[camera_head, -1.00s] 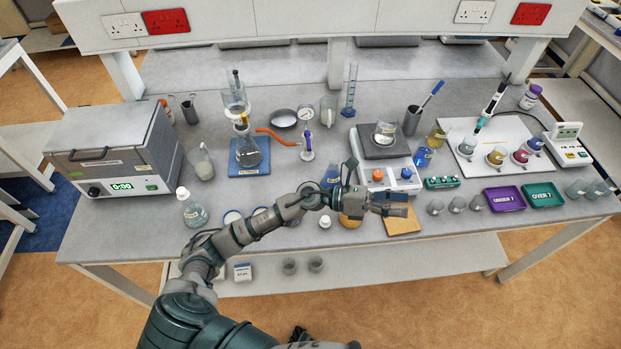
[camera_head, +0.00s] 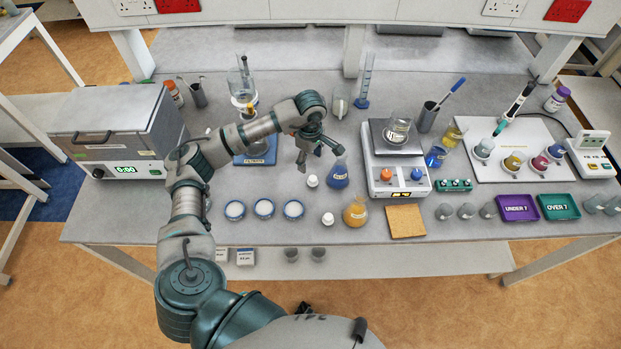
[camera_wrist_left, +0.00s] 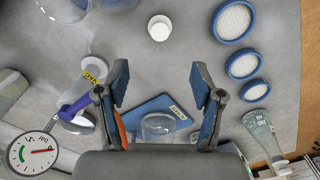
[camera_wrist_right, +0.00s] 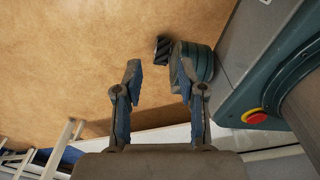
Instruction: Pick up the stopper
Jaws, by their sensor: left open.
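My left gripper (camera_head: 318,154) is open above the bench, with its fingers pointing down. In the left wrist view its spread fingers (camera_wrist_left: 160,84) hold nothing. A small white round piece, which looks like a stopper (camera_head: 312,181), stands on the bench just in front of that gripper. A white piece (camera_wrist_left: 159,28) also shows beyond the fingertips in the left wrist view, apart from them. A second similar white piece (camera_head: 327,218) stands nearer the front edge. I cannot tell which one is meant. My right gripper (camera_wrist_right: 159,80) is open and empty, over the floor.
A blue flask (camera_head: 338,177) and an orange flask (camera_head: 355,212) stand close to the white pieces. Blue-rimmed dishes (camera_head: 264,208) lie to the left.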

